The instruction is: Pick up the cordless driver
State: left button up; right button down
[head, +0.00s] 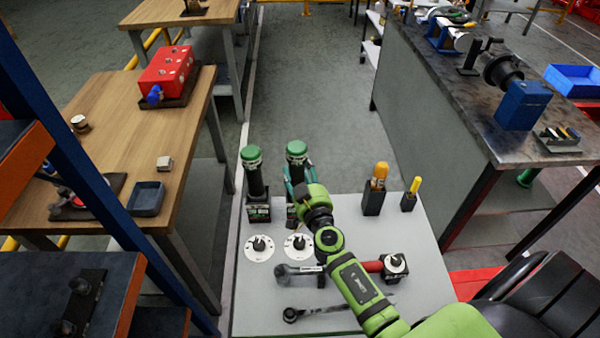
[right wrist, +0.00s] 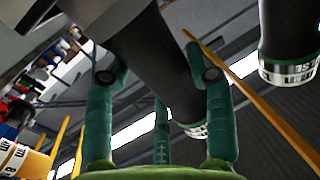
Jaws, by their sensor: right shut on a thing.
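Two matching upright tools with green tops and dark bodies stand at the far left of the grey bench; I take them for cordless drivers. My right gripper (head: 298,186) is shut on the right-hand cordless driver (head: 297,151), and its arm hides part of the driver's lower body. In the right wrist view, the gripper's teal fingers (right wrist: 158,80) lie on both sides of the dark driver body (right wrist: 160,60), which has a lettered band at its end. The other driver (head: 254,178) stands just left, apart from the gripper; it also shows in the right wrist view (right wrist: 287,35). My left gripper is not in view.
The grey bench (head: 430,245) also holds two white discs (head: 260,248), wrench-like tools (head: 298,269), a red-handled tool (head: 373,266) and two orange-handled tools in dark holders (head: 373,202). A wooden table (head: 120,110) stands left, a dark-topped workbench (head: 440,80) right.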

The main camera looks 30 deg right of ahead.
aim_at(301, 146)
notch_tip(301, 146, up, 12)
jog(key=p, duration=0.7)
jog(key=shift+f, duration=0.25)
notch_tip(301, 146, up, 5)
jog(key=shift+r+p, duration=0.1)
jog(key=shift+p, duration=0.7)
jog(key=shift+r, duration=0.55)
